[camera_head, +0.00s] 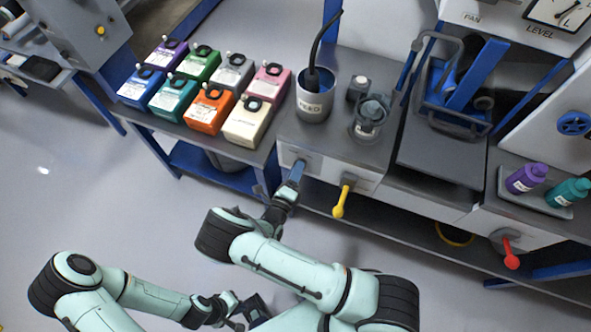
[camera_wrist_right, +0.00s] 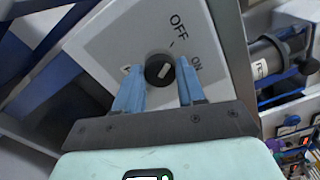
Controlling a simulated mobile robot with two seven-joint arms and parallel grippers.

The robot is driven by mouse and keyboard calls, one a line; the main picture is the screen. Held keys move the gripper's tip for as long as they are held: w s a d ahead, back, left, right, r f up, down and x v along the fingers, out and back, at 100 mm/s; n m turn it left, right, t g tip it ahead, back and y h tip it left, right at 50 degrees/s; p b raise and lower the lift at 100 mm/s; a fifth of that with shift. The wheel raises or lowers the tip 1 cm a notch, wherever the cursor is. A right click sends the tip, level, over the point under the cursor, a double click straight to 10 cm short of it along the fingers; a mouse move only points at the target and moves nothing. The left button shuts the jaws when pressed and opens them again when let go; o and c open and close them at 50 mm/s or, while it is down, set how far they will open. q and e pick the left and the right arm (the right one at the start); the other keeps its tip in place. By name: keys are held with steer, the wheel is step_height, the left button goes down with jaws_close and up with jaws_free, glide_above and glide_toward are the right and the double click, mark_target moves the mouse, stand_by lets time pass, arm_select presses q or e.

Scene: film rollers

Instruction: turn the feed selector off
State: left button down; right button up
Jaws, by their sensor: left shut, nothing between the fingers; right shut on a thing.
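The feed selector (camera_wrist_right: 156,78) is a round dark knob with a pale pointer mark on a light grey panel. The words OFF and ON are printed around it. The pale mark slants up and right; I cannot tell exactly which label it meets. My right gripper (camera_wrist_right: 159,73) has its blue fingers on either side of the knob and is shut on it. In the head view my right gripper (camera_head: 297,169) is at the panel under the bench top and hides the knob. My left gripper (camera_head: 252,310) is shut and empty, low in the head view, partly hidden by my right arm.
A yellow lever (camera_head: 342,201) hangs just right of the selector, and a red lever (camera_head: 510,254) is further right. On the bench stand several coloured boxes (camera_head: 208,106) and a grey pot (camera_head: 314,98) with a cable. The floor at left is clear.

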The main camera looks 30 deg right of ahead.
stand_by(0.4)
steer(key=o, duration=1.1)
steer(key=shift+c, duration=0.2)
steer(key=shift+a, duration=0.1)
steer(key=b+v, duration=0.1)
steer(key=v, duration=1.2)
steer(key=shift+s, duration=0.15)
